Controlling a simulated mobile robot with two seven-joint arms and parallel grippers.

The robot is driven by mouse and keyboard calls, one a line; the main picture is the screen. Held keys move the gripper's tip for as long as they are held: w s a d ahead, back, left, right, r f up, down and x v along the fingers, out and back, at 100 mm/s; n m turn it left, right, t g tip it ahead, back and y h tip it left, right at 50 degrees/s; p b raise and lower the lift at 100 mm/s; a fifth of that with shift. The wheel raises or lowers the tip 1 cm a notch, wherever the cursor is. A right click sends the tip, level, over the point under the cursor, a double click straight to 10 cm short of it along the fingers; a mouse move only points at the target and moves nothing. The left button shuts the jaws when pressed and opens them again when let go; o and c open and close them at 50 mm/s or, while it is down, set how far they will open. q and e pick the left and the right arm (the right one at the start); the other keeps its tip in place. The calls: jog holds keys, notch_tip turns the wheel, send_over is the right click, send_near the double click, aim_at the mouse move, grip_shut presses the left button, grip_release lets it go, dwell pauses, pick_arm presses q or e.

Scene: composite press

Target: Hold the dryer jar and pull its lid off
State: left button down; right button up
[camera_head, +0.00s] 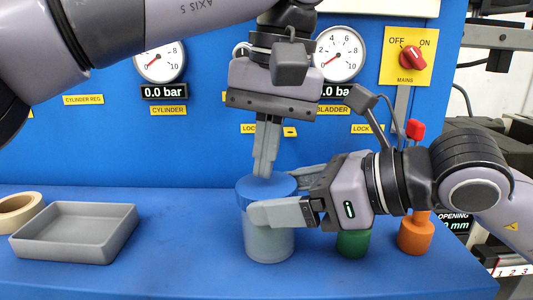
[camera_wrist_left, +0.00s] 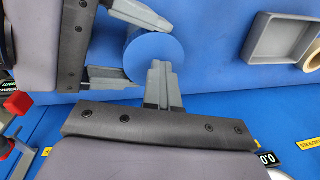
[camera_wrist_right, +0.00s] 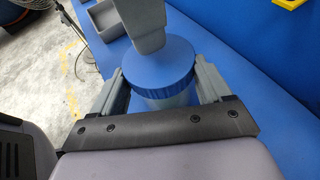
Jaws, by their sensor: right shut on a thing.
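The dryer jar (camera_head: 268,243) is a clear, pale cylinder with a blue lid (camera_head: 262,186), standing upright on the blue bench. The lid is on the jar; it also shows in the left wrist view (camera_wrist_left: 155,52) and the right wrist view (camera_wrist_right: 160,62). My right gripper (camera_head: 285,197) is shut around the jar's upper part from the right, one finger on each side. My left gripper (camera_head: 264,172) points down above the lid with its fingers together and nothing seen between them. Its tips are at or just over the lid; I cannot tell whether they touch.
A grey tray (camera_head: 75,235) and a tape roll (camera_head: 18,212) lie at the left of the bench. A green object (camera_head: 353,243) and an orange object (camera_head: 416,235) stand right of the jar, under my right arm. The blue panel with gauges rises behind. Bench between tray and jar is clear.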

aim_at(266, 184)
jog(key=shift+f, duration=0.2)
pick_arm(q)
jog(key=shift+r+h, duration=0.5)
jog(key=shift+h, duration=0.3)
jog(key=c, duration=1.4)
grip_release()
pick_arm(e)
jog(key=shift+r, duration=0.1)
pick_arm(q)
jog(key=shift+r, duration=3.75)
pick_arm(e)
jog(key=shift+r, duration=0.1)
